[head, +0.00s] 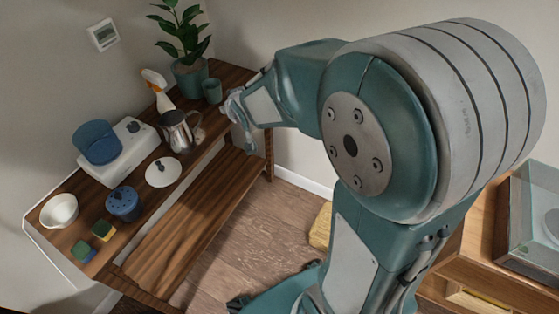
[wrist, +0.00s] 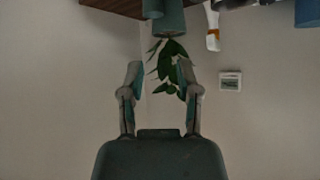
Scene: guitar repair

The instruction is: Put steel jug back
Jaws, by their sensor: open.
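The wrist view is upside down and does not clearly show the jug.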

